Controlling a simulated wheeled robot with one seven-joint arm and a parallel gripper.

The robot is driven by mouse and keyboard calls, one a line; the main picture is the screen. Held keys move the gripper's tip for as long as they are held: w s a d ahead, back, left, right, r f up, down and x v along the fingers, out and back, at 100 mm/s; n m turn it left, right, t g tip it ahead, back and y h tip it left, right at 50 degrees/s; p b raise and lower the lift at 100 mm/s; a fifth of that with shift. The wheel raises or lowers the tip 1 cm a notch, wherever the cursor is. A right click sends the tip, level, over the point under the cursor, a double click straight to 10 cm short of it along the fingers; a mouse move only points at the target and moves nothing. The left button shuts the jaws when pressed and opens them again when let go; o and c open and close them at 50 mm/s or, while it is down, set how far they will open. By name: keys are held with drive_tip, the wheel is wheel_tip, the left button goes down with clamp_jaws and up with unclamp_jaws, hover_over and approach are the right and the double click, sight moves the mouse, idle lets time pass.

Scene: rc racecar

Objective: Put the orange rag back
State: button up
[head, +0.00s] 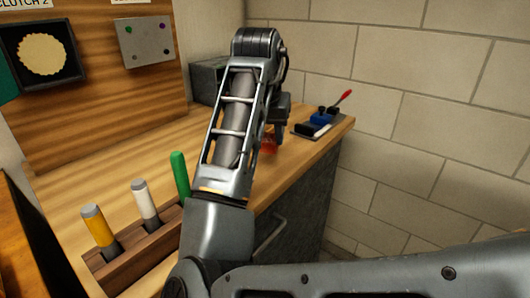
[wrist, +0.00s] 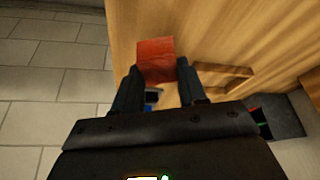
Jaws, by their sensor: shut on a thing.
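The orange rag (wrist: 155,54) looks like a red-orange square patch in the wrist view, between the tips of my gripper (wrist: 159,70). My gripper is shut on it. In the head view a small bit of the orange rag (head: 269,146) shows beside my gripper (head: 277,135), over the right part of the wooden worktop; my arm hides the rest. I cannot tell whether the rag touches the worktop. A shallow wooden frame (wrist: 225,76) lies on the wood just right of my gripper in the wrist view.
A dark tray (head: 318,126) with a blue item and a red-tipped tool lies at the worktop's far right corner. A wooden rack (head: 135,242) with yellow, white and green handles stands at front left. A dark box (head: 207,80) stands at the back, near the brick wall.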

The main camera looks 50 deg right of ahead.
sight(265, 151)
drive_tip(key=shift+w+a+f, duration=0.25)
drive_tip(key=shift+a+f, duration=0.1)
drive_tip(key=shift+a, duration=0.1)
drive_tip(key=shift+f, duration=1.95)
drive_tip(key=shift+f, duration=0.1)
drive_tip(key=o, duration=1.2)
drive_tip(key=v, duration=1.2)
drive_tip(key=shift+p, duration=0.4)
